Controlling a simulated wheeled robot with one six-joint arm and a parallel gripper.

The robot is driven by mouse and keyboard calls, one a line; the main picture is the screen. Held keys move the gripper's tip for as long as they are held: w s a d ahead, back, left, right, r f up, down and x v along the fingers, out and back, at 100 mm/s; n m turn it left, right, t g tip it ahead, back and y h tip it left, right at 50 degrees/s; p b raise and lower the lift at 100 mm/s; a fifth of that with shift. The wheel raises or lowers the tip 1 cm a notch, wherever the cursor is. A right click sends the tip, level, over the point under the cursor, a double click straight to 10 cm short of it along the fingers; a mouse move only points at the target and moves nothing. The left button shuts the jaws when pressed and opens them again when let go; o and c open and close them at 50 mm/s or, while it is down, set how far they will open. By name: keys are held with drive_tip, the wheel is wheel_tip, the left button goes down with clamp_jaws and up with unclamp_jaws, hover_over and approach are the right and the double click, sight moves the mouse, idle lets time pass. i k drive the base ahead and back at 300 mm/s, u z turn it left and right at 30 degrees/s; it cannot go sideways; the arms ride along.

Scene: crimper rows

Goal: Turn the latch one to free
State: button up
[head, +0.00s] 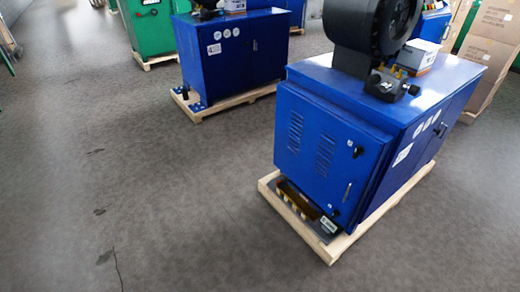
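A blue crimper cabinet (300,165) stands on a wooden pallet at the right in the head view. Its near door has two columns of vent slots. A small black latch (357,152) sits near the door's upper right edge. A second small black latch (335,210) sits near the lower right corner. A thin pale handle or mark (347,190) lies between them. Which of these is latch one, and which way each is turned, I cannot tell. The door looks closed or nearly so. My gripper is not in view.
A black round crimper head (370,25) stands on top. Another blue cabinet (225,55) is behind. The grey floor to the left is clear.

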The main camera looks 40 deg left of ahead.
sight(336, 213)
drive_tip(key=u, duration=1.35)
drive_tip(key=k, duration=1.05)
drive_tip(key=u, duration=1.45)
drive_tip(key=i, duration=1.75)
drive_tip(key=z, duration=0.8)
drive_tip(key=i, duration=0.9)
drive_tip(key=z, duration=1.5)
drive_tip(key=i, duration=0.55)
drive_tip(key=z, duration=0.5)
